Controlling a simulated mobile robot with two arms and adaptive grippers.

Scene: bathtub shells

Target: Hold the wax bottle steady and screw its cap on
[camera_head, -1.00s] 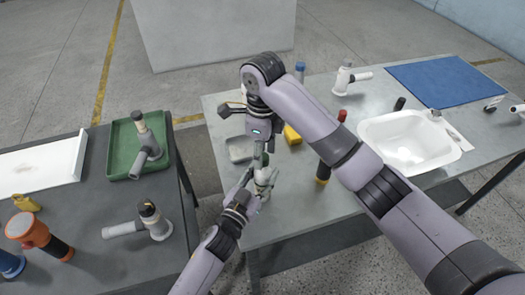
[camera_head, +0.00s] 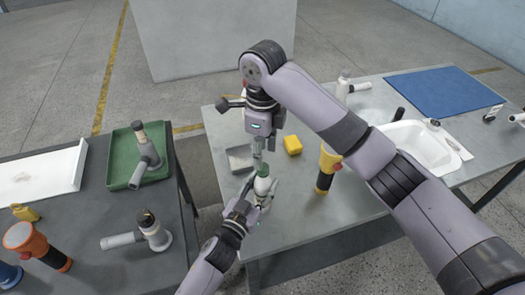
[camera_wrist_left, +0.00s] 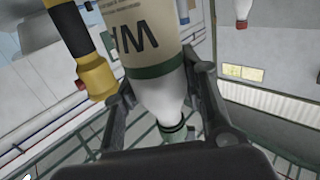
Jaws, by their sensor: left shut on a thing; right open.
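The wax bottle (camera_head: 262,187) stands upright at the near edge of the right table, white with a green top. My right gripper (camera_head: 257,155) is open and points down just above the green top. Whether its fingertips touch the top, I cannot tell.
A yellow block (camera_head: 292,145), a grey tray (camera_head: 240,160) and a yellow-and-black flashlight (camera_head: 326,168) are close by. A white basin (camera_head: 425,150) and a blue mat (camera_head: 440,90) lie further right. The left table holds a green tray (camera_head: 120,172) and several tools.

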